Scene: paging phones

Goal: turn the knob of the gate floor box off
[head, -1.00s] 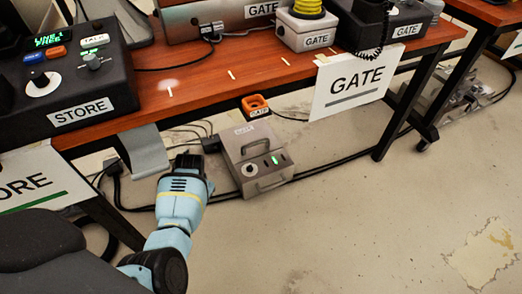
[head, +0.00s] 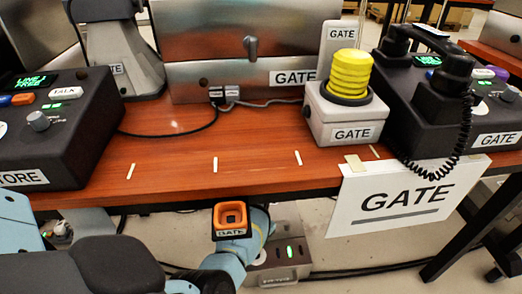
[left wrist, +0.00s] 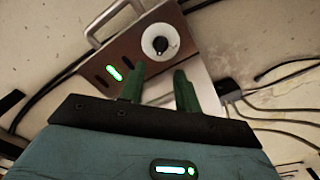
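The gate floor box (head: 285,270) stands on the floor under the table, partly hidden by my left arm and the table edge; its lit green lamp shows. In the left wrist view its brown panel (left wrist: 135,62) carries the knob, a white dial with a black centre (left wrist: 160,42), with the green lamp beside it. My left gripper (left wrist: 160,82) is open, its two green fingers apart and empty. The knob lies just beyond the fingertips, and no contact shows. In the head view the left fingers are hidden. My right gripper is not in view.
The wooden table (head: 190,165) bears the STORE unit (head: 75,115), a yellow-topped GATE beacon (head: 350,90) and the GATE phone (head: 425,100). Cables (left wrist: 270,115) run near the box.

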